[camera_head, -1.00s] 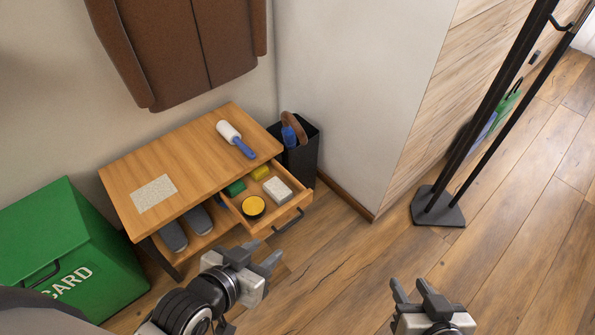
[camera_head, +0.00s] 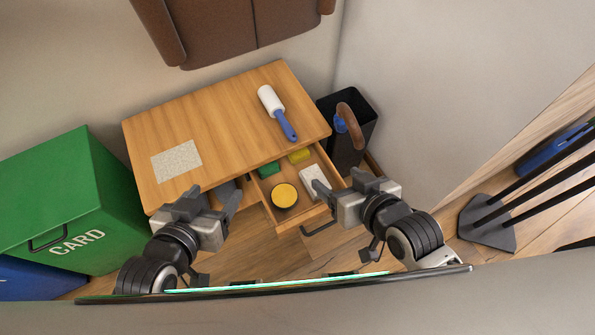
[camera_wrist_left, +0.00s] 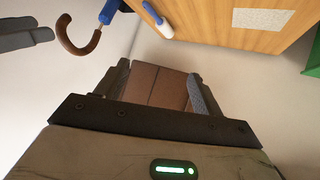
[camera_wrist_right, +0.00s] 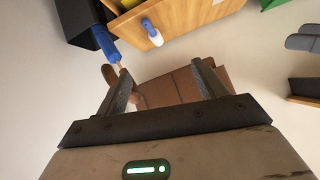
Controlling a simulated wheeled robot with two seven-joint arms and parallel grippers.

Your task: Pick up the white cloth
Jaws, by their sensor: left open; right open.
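A small white folded item (camera_head: 313,181), which looks like the white cloth, lies at the right side of the open drawer (camera_head: 268,212). My right gripper (camera_head: 341,184) is open over the drawer's right front corner. One finger overlaps the white item in the head view; I cannot tell whether they touch. My left gripper (camera_head: 211,194) is open and empty in front of the table's left part, left of the drawer. Both finger pairs show apart and empty in the left wrist view (camera_wrist_left: 155,85) and the right wrist view (camera_wrist_right: 163,80). A flat pale speckled square (camera_head: 177,161) lies on the tabletop.
The drawer also holds a yellow-topped round tin (camera_head: 284,195), a green block (camera_head: 269,170) and a yellow block (camera_head: 300,156). A lint roller (camera_head: 273,105) lies on the wooden table (camera_head: 215,120). A black bin (camera_head: 347,155) stands right, a green CARD box (camera_head: 75,205) left.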

